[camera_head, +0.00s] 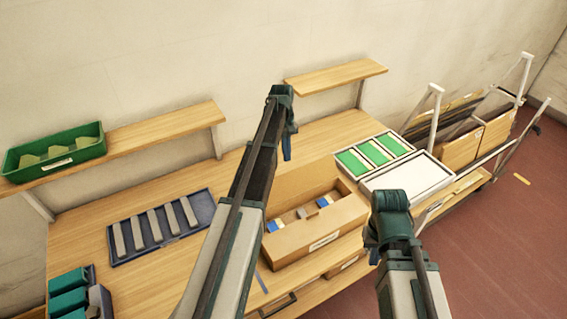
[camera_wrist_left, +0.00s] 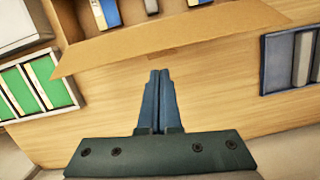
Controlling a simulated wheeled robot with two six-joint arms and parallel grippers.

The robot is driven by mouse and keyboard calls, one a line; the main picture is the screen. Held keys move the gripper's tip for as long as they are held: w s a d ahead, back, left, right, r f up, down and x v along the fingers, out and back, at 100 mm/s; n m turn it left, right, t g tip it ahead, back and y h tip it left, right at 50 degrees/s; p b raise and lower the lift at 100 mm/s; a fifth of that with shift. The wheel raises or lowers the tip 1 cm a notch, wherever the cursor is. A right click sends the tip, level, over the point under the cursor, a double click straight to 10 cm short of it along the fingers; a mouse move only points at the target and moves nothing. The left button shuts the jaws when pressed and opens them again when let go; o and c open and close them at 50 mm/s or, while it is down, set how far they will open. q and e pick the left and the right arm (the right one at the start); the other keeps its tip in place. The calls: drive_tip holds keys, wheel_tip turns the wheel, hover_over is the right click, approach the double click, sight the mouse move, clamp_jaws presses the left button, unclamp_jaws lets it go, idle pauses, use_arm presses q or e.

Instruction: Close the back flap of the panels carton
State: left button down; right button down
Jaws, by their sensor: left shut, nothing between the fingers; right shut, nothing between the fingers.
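The brown panels carton (camera_head: 345,222) stands open on the wooden bench, with blue, white and brown pieces visible inside. Its back flap (camera_head: 300,178) stands up and leans outward at the carton's back edge. In the left wrist view the flap (camera_wrist_left: 120,50) is a broad cardboard strip across the top, tilted away from the opening. My left gripper (camera_head: 287,155) is shut and empty behind the flap. In the left wrist view its fingertips (camera_wrist_left: 160,73) are just beyond the flap's outer edge; contact cannot be told. My right gripper (camera_head: 373,257) is shut and empty, right of the carton.
A tray of green panels (camera_head: 348,152) and a white-framed tray (camera_head: 432,174) lie right of the carton. A blue tray with grey bars (camera_head: 205,197) lies left. A shelf (camera_head: 335,77) overhangs the bench's back. Bare bench lies behind the carton.

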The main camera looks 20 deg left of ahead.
sight(291, 183)
use_arm(q)
drive_tip(key=w+a+r+n, duration=0.1)
drive_tip(key=w+a+n, duration=0.1)
drive_tip(key=a, duration=0.4)
drive_tip(key=d+b+x, duration=0.1)
drive_tip(key=b+x, duration=0.9)
drive_tip(key=x, duration=0.1)
drive_tip(key=d+r+p, duration=0.1)
drive_tip(key=s+d+r+p, duration=0.1)
drive_tip(key=r+p, duration=0.1)
drive_tip(key=shift+s+d+r, duration=0.15)
drive_tip(key=shift+s+d, duration=0.1)
drive_tip(key=shift+d, duration=0.05)
drive_tip(key=shift+w, duration=0.1)
